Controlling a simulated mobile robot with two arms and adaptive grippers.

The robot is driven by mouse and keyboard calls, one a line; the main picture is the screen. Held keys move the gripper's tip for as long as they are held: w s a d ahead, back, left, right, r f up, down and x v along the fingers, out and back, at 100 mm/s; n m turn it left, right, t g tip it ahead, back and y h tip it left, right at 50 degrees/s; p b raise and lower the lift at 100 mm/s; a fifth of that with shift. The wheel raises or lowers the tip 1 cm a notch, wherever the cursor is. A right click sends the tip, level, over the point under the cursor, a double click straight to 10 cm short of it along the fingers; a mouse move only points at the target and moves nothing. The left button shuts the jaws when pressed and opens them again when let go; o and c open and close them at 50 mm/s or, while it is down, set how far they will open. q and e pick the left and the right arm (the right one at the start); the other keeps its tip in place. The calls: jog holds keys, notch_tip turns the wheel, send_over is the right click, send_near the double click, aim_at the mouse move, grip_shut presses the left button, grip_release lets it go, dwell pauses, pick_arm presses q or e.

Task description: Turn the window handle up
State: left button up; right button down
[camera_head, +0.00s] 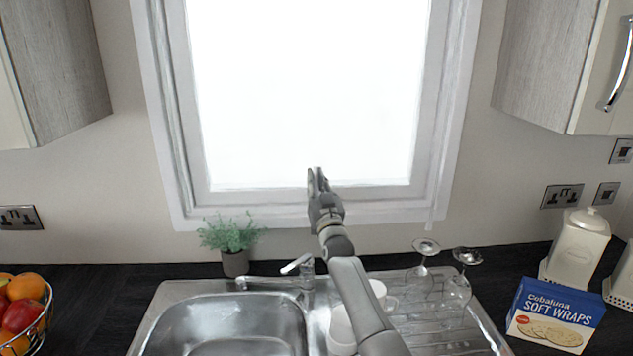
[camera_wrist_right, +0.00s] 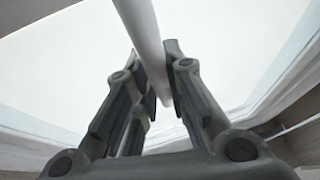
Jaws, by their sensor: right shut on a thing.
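The window (camera_head: 310,100) has a white frame and bright glass and stands above the sink. My right gripper (camera_head: 317,180) is in front of the bottom edge of the window, near its middle. In the right wrist view, the window handle (camera_wrist_right: 147,40) is a smooth white bar running down between the two fingers. The right gripper (camera_wrist_right: 158,80) is shut on this bar. In the head view, the handle is hidden behind the gripper. My left gripper is not in view.
Below are a metal sink (camera_head: 165,310), a tap (camera_head: 298,264), a potted plant (camera_head: 235,262) and upturned glasses (camera_head: 467,257). A fruit basket (camera_head: 45,310) is at left, a blue wraps box (camera_head: 555,315) at right. Wall cupboards (camera_head: 550,60) flank the window.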

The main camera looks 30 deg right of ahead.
jog(key=shift+f, duration=0.1)
jog(key=c, duration=1.5)
grip_release()
jog(key=shift+a, duration=0.1)
jog(key=shift+o, duration=0.2)
jog(key=v, duration=1.2)
